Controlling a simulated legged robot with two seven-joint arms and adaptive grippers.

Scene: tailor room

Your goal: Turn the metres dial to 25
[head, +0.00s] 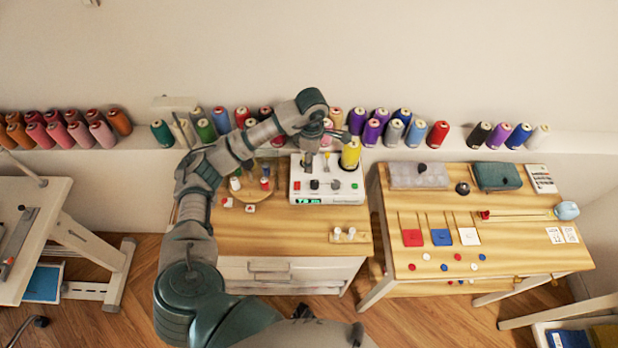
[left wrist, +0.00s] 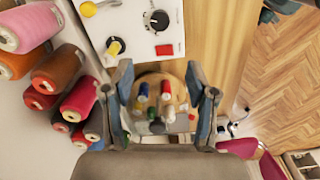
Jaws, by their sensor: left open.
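The white winding machine (head: 345,194) stands at the back of the wooden cabinet. Its front panel carries a black knob (head: 314,184), a grey knob (head: 336,184), a red button, a green button and a lit green display (head: 307,201). I cannot read the labels or the number. In the left wrist view, a round black dial (left wrist: 157,20) with a scale lies beyond my fingers, near a red button (left wrist: 164,50). My left gripper (left wrist: 160,72) is open and empty above the machine, apart from the dial. My right gripper is not in view.
A yellow cone (head: 351,154) stands at the machine's back right. A round wooden spool stand (left wrist: 178,92) with small spools is beside the machine. Thread cones line the wall ledge. A second table (head: 480,225) stands right. The cabinet's front top is mostly clear.

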